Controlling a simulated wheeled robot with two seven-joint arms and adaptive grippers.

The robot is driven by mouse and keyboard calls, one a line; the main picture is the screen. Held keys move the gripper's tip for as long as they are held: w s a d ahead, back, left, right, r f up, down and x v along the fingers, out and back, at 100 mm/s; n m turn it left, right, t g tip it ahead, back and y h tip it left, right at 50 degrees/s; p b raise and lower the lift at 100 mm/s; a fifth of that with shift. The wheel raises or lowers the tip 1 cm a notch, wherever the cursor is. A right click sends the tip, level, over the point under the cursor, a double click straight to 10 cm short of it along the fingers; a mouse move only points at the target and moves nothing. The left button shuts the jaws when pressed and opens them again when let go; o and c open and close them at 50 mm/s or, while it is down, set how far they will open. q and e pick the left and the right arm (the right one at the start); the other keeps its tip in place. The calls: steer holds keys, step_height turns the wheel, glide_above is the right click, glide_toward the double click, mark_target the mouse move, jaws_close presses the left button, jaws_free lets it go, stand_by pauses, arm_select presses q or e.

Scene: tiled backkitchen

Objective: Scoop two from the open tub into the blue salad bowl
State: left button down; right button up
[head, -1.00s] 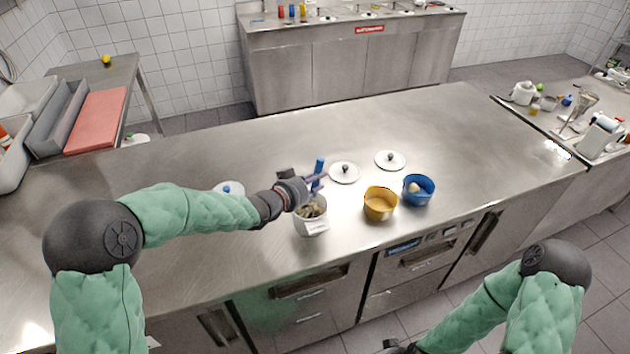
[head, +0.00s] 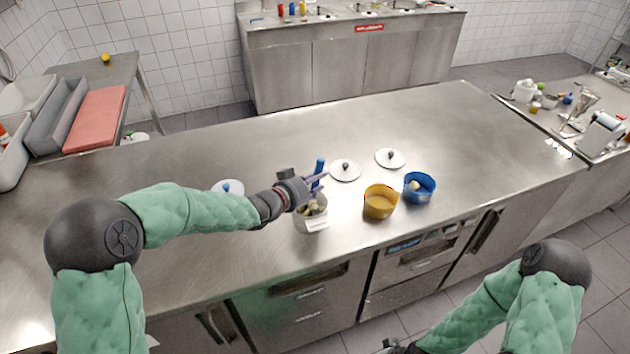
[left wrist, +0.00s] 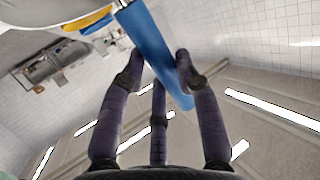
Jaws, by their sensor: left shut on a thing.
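My left gripper (head: 312,184) is shut on the blue handle of a scoop (head: 319,168). The handle stands up out of the fingers, and it also shows between them in the left wrist view (left wrist: 152,45). The gripper is just above the open white tub (head: 311,222), which has a label on its front and pale and greenish pieces inside. The scoop's lower end is hidden by gripper and tub. The blue salad bowl (head: 425,196) stands to the right with a pale lump inside. My right gripper (head: 397,348) is low at the bottom edge, mostly cut off.
A yellow bowl (head: 380,208) stands between the tub and the blue bowl. Two round lids (head: 345,172) (head: 391,160) lie behind the bowls. A white lid with a blue knob (head: 228,188) lies behind my left forearm. The back of the counter is clear.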

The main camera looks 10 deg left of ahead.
mark_target(315, 185)
arm_select(q)
steer(key=shift+f+b, duration=0.4)
steer(key=shift+f, duration=0.25)
stand_by(1.0)
step_height(315, 185, up, 13)
steer(key=p, duration=1)
steer(key=shift+f, duration=0.15)
stand_by(0.5)
